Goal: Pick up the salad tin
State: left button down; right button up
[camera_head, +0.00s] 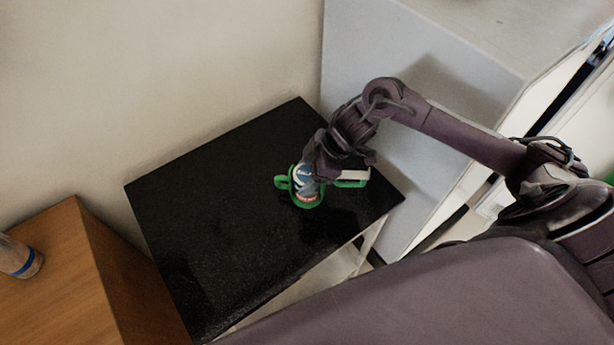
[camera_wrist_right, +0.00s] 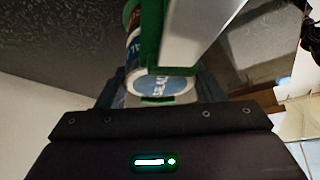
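The salad tin (camera_head: 304,178) is a small can with a blue, white and red label on the black table. It also shows in the wrist view, where its round end (camera_wrist_right: 165,86) faces the camera. My right gripper (camera_head: 318,172) is right above and beside the tin, partly covering it. In the wrist view the two dark fingers of the right gripper (camera_wrist_right: 160,95) lie on either side of the tin, close to its sides. Whether they press on it is not clear. My left gripper is not in view.
A green object with a looped handle (camera_head: 282,182) stands close around or beside the tin. A white-and-green piece (camera_head: 353,178) lies just right of it. The black tabletop (camera_head: 220,230) is otherwise clear. A wooden cabinet (camera_head: 50,275) with a bottle (camera_head: 18,258) is at left.

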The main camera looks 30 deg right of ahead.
jog(key=c, duration=0.3)
jog(key=shift+c, duration=0.2)
jog(key=shift+r, duration=0.1)
